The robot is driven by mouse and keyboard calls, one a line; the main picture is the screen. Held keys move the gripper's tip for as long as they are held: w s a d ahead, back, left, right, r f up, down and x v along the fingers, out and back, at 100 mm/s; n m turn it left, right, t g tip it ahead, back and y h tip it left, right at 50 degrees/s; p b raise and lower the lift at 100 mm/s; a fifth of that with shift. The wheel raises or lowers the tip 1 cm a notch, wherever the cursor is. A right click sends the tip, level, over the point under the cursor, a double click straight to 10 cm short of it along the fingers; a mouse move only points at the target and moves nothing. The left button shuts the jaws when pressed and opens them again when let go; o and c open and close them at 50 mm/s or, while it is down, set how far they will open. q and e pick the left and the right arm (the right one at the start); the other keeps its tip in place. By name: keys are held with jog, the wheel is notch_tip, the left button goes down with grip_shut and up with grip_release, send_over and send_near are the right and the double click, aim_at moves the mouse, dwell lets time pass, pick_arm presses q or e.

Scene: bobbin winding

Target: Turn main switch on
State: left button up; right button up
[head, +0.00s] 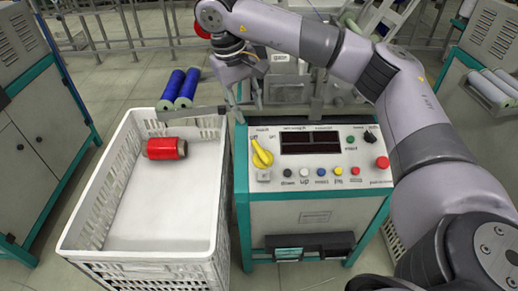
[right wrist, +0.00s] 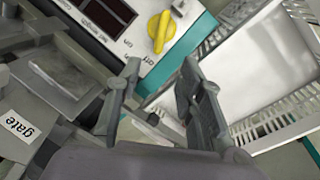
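The main switch is a yellow rotary knob (head: 262,154) at the left of the control panel (head: 310,172). Its handle tilts up and left, toward the Off label. My right gripper (head: 246,112) hangs above and behind the knob, fingers pointing down, apart from it. In the right wrist view the knob (right wrist: 161,31) shows beyond the two spread fingertips (right wrist: 162,68), roughly between them, and nothing is held. My left gripper is not in view.
A white crate (head: 225,195) with a red bobbin (head: 166,149) stands left of the machine. The panel also has a dark display (head: 310,142), several small buttons and a red button (head: 382,162). Blue bobbins (head: 181,87) lie behind the crate.

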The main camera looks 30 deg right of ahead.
jog(key=b, duration=0.2)
send_near(259, 148)
jog(key=x, duration=0.5)
jog(key=shift+s+f, duration=0.1)
jog(key=shift+f, duration=0.1)
jog(key=x, duration=0.3)
jog(key=shift+d+f, duration=0.1)
jog(key=shift+f, duration=0.25)
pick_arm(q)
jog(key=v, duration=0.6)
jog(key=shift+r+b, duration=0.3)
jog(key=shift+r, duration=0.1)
pick_arm(e)
jog(key=shift+d+f, duration=0.1)
jog(key=shift+f, duration=0.4)
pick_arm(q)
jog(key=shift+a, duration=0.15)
pick_arm(e)
jog(key=shift+c, duration=0.4)
grip_shut()
